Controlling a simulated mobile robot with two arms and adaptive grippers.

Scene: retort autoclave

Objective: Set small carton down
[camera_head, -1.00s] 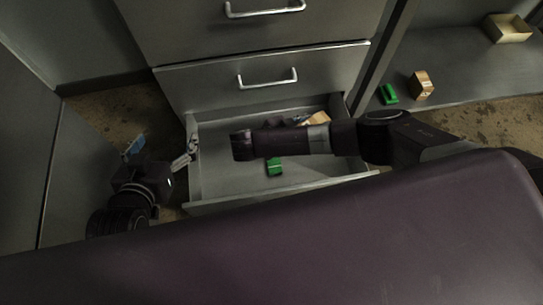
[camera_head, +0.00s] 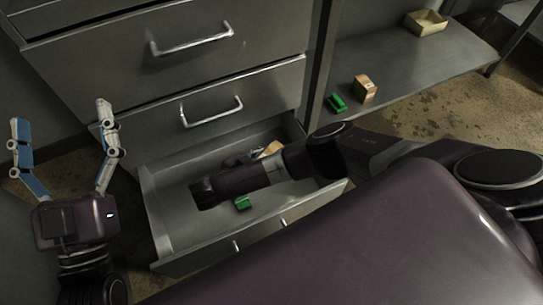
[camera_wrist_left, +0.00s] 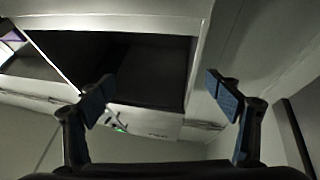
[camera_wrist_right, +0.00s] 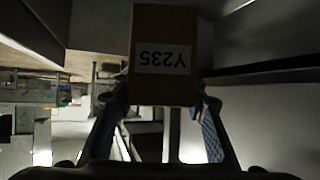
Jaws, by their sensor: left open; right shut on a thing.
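The small carton (camera_wrist_right: 175,30) is a brown box with a white label reading Y235, upside down in the right wrist view. My right gripper (camera_wrist_right: 162,103) is shut on it. In the head view my right arm reaches over the open drawer (camera_head: 165,215), and a tan part of the carton (camera_head: 272,149) shows behind the forearm; the rest is hidden. I cannot tell whether it touches the drawer floor. My left gripper (camera_head: 62,125) is open and empty, left of the drawer, with its fingers pointing up. Its spread fingers also show in the left wrist view (camera_wrist_left: 163,100).
A green item (camera_head: 242,203) lies in the drawer near its front. On the shelf (camera_head: 410,70) at the right are another green item (camera_head: 336,102), a tan carton (camera_head: 366,88) and an open tan box (camera_head: 426,22). Closed drawers with handles (camera_head: 212,110) stand above the open one.

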